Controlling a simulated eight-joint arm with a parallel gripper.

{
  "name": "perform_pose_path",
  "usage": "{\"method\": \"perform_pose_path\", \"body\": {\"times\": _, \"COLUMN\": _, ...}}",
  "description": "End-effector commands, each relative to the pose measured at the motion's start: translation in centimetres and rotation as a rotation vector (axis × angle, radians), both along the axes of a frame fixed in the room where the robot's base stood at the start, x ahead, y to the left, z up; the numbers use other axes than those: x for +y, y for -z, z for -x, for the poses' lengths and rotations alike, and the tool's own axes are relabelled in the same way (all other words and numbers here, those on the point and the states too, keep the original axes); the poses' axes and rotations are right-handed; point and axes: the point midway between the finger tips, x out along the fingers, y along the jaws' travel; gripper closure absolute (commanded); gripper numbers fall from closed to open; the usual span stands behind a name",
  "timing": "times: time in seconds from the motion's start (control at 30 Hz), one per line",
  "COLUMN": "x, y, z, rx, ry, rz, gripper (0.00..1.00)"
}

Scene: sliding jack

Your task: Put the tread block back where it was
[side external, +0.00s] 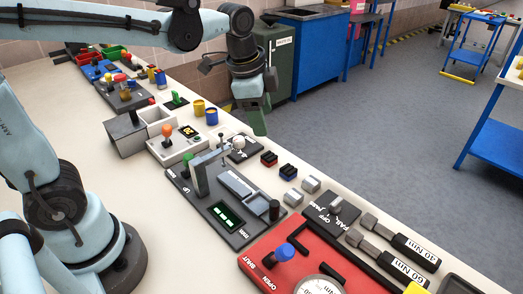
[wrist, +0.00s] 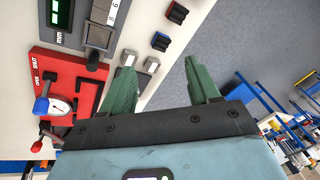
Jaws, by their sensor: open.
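Two small dark, ridged blocks look like tread blocks: one with a red base (side external: 268,159) and one with a blue base (side external: 288,171). They sit side by side on the bench, right of a dark gauge plate (side external: 237,236) with a lit green display. The wrist view shows the red-based block (wrist: 177,14) and the blue-based block (wrist: 161,42) at the top. I cannot tell which one is meant. My gripper (side external: 257,118), with green fingers, is open and empty above the bench's far edge. The wrist view shows its fingers (wrist: 167,80) spread with nothing between them.
Two silver blocks (side external: 311,184) (side external: 292,198) stand near the dark blocks. A red panel (side external: 255,262) with a blue knob, a pass/fail switch plate (side external: 335,209) and torque tools (side external: 408,248) lie nearer the camera. Yellow and blue cups (side external: 211,117) stand farther back. Floor lies beyond the edge.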

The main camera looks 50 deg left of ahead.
Motion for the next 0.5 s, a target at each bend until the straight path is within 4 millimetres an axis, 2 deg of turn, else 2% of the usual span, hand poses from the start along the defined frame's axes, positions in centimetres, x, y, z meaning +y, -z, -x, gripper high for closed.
{"method": "perform_pose_path", "body": {"times": 0.03, "x": 0.4, "y": 0.0, "z": 1.3, "rx": -0.034, "ry": -0.086, "rz": 0.025, "gripper": 0.39}}
{"method": "perform_pose_path", "body": {"times": 0.3, "x": 1.9, "y": 1.1, "z": 6.3, "rx": -0.214, "ry": -0.536, "rz": 0.207, "gripper": 0.39}}
{"method": "perform_pose_path", "body": {"times": 0.5, "x": 2.5, "y": 2.5, "z": 8.3, "rx": -0.297, "ry": -0.753, "rz": 0.328, "gripper": 0.39}}
